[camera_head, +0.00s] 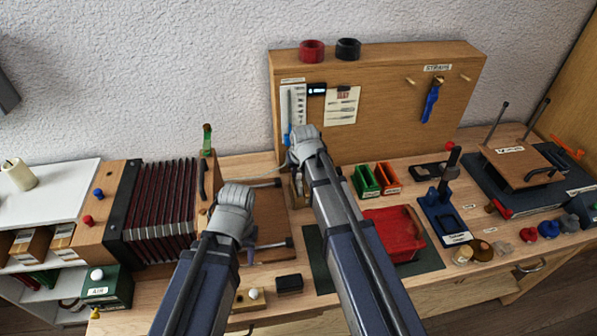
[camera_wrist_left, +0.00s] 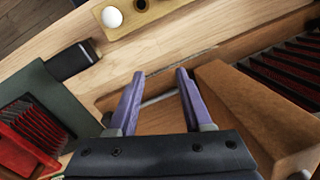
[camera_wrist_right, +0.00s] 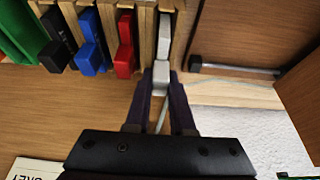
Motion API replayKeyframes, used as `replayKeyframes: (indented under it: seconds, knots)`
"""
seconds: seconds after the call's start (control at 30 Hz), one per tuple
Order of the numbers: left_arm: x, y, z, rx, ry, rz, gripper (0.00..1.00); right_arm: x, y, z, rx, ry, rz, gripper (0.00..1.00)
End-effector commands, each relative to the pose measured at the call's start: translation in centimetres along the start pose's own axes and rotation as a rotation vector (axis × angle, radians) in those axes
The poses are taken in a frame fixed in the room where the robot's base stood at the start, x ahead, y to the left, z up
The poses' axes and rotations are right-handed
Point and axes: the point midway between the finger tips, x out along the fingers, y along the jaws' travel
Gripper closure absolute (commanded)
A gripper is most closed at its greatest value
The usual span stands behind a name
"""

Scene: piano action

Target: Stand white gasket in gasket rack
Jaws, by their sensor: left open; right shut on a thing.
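The white gasket (camera_wrist_right: 165,36) shows in the right wrist view, upright between the wooden slats at the right end of the gasket rack (camera_wrist_right: 145,22). My right gripper (camera_wrist_right: 162,80) is shut on the gasket's near end. Whether the gasket rests on the slot's bottom cannot be seen. In the head view my right arm hides most of the rack. My left gripper (camera_wrist_left: 160,82) is open and empty above the bench, beside a wooden block.
Green (camera_head: 366,180) and orange (camera_head: 388,176) bins stand right of the rack. A wooden frame with metal rods (camera_wrist_right: 235,68) lies close to the rack's right. The bellows (camera_head: 160,210) stand left.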

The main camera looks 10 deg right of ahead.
Motion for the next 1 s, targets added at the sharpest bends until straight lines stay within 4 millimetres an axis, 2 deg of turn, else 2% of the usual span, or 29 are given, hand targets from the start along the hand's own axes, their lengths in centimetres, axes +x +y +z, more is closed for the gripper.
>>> replayKeyframes:
  seconds: [0.43,0.87,0.9,1.0]
  knots:
    - [1.1,0.1,-0.1,0.0,0.0,0.0,0.5,1.1,0.0,0.4,0.0,0.0,0.0,1.0]
    - [1.1,0.1,-0.1,0.0,0.0,0.0,0.5,1.1,0.0,0.4,0.0,0.0,0.0,1.0]
    - [1.1,0.1,-0.1,0.0,0.0,0.0,0.5,1.1,0.0,0.4,0.0,0.0,0.0,0.75]
    - [1.1,0.1,-0.1,0.0,0.0,0.0,0.5,1.1,0.0,0.4,0.0,0.0,0.0,0.64]
